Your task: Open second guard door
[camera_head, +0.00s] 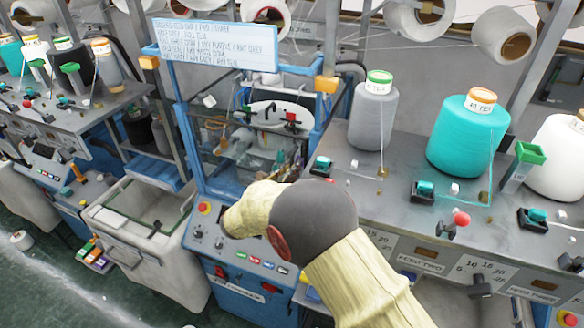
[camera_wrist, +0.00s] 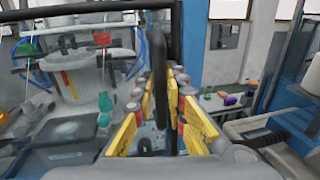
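The guard door is a clear panel in a dark frame (camera_wrist: 176,45) in the wrist view. In the head view a clear guard (camera_head: 215,150) shows in the blue-framed middle machine. A black upright bar handle (camera_wrist: 149,110) stands on the door's right side in the wrist view. My gripper (camera_wrist: 155,92) has its yellow-padded fingers on both sides of this handle. The fingers are apart, and I cannot tell whether either touches it. In the head view my own arm hides most of the gripper and the handle.
A grey counter (camera_head: 345,168) with yarn cones, including a teal one (camera_head: 466,140), stands to the right. A white sign (camera_head: 215,43) hangs above the machine. A control panel with a red button (camera_head: 205,208) lies below the guard. A grey bin (camera_head: 145,230) stands left.

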